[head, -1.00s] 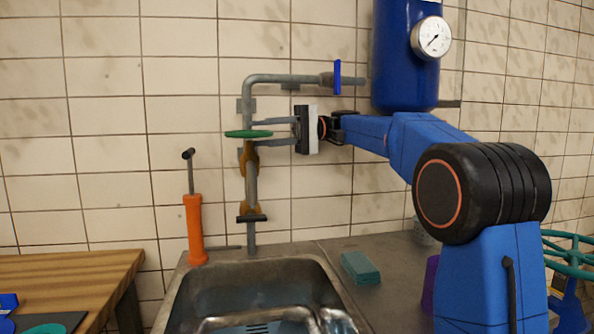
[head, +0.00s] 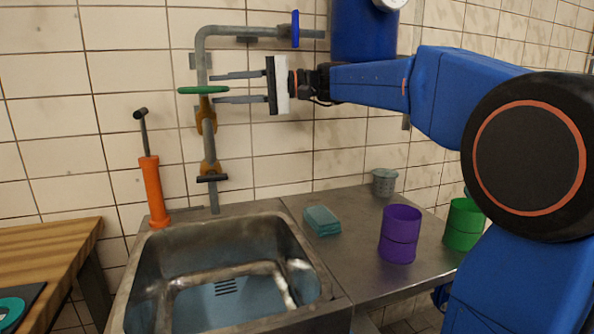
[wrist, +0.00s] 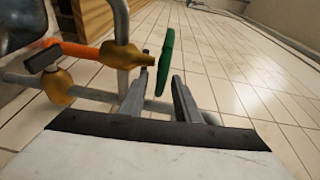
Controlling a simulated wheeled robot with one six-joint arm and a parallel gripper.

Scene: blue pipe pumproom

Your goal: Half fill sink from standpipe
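The standpipe (head: 209,138) is a grey pipe with brass fittings, rising behind the sink's back rim and bending right at the top. It carries a flat green handwheel (head: 192,90), a black lever (head: 212,178) lower down and a blue handwheel (head: 295,28) on the top run. My gripper (head: 213,88) is open, one finger above and one below the right rim of the green wheel. In the wrist view the green wheel (wrist: 166,62) shows edge-on between the parted fingers; contact is unclear. The steel sink (head: 130,300) shows its drain slots; I cannot tell any water level.
An orange hand pump (head: 153,190) stands left of the standpipe. A teal sponge (head: 322,220), purple cup (head: 400,235), green cup (head: 463,224) and grey perforated cup (head: 384,182) stand on the steel counter (head: 345,262). A wooden table (head: 45,240) is at left. A blue tank (head: 362,35) hangs behind my arm.

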